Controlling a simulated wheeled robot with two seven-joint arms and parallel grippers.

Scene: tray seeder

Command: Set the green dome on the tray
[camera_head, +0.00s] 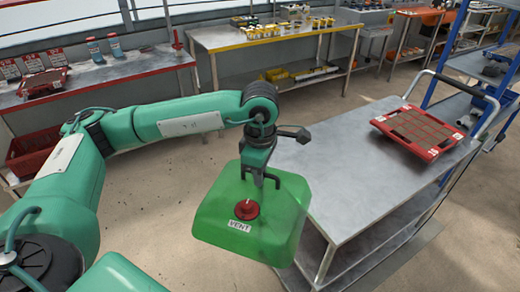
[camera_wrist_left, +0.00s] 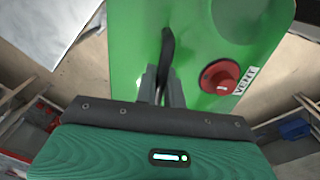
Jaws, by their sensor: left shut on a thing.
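The green dome (camera_head: 222,222) is a translucent cover with a red vent knob (camera_head: 247,209) and a "VENT" label on top. My left gripper (camera_head: 266,186) is shut on the dome's dark handle and holds it in the air in front of the table's near left edge. In the left wrist view the dome (camera_wrist_left: 220,30) fills the upper middle, with the handle (camera_wrist_left: 168,45) between the fingers (camera_wrist_left: 162,85). The tray (camera_head: 418,131) is red with brown cells and lies on the metal table to the right, apart from the dome. My right gripper is not in view.
The metal table (camera_head: 340,170) is bare between the dome and the tray. A push-handle rail (camera_head: 470,88) and blue shelving (camera_head: 455,40) stand beyond the tray. Side benches hold bottles (camera_head: 95,50), another red tray (camera_head: 43,83) and small pots.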

